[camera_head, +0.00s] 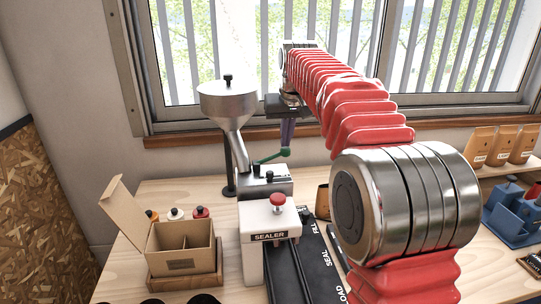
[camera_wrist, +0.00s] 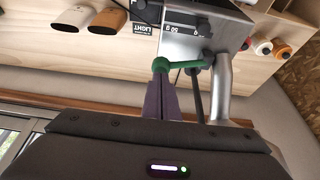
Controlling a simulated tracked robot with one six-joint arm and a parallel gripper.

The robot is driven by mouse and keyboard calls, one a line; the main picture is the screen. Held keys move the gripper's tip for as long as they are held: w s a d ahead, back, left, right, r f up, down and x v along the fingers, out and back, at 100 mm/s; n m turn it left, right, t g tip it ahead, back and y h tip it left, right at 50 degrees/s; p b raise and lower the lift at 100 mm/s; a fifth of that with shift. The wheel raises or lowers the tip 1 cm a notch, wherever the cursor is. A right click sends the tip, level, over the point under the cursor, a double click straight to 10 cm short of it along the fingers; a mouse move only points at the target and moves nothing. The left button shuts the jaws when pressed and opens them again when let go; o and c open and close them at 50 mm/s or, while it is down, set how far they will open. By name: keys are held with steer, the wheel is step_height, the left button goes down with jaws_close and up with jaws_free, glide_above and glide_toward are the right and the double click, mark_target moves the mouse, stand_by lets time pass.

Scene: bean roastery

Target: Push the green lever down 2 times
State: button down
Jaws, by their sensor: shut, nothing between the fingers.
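The green lever (camera_head: 269,158) sticks out from the metal dosing machine (camera_head: 265,182) and rises slightly to the right, ending in a round green knob (camera_head: 285,152). The lever also shows in the wrist view (camera_wrist: 186,65). My gripper (camera_head: 287,146) points down, its purple fingers shut and empty, with the tips right above the knob. In the wrist view my gripper (camera_wrist: 161,76) has its tips at the knob and hides part of it. I cannot tell whether they touch.
A metal hopper (camera_head: 228,103) rises left of the lever. The white sealer (camera_head: 268,232) with a red knob stands in front, beside a dark track (camera_head: 309,262). An open cardboard box (camera_head: 180,255) sits at left. A blue rack (camera_head: 514,216) and paper bags (camera_head: 502,146) are at right.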

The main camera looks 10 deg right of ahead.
steer(key=shift+r, duration=1.55)
stand_by(0.7)
steer(key=s+f, duration=0.2)
steer(key=s, duration=1.9)
steer(key=s+f, duration=0.6)
steer(key=s, duration=0.3)
steer(key=s+f+t, duration=0.1)
steer(key=s+f, duration=0.6)
steer(key=s, duration=0.2)
steer(key=shift+s+a+f, duration=0.25)
steer(key=shift+s, duration=0.15)
steer(key=shift+a, duration=0.1)
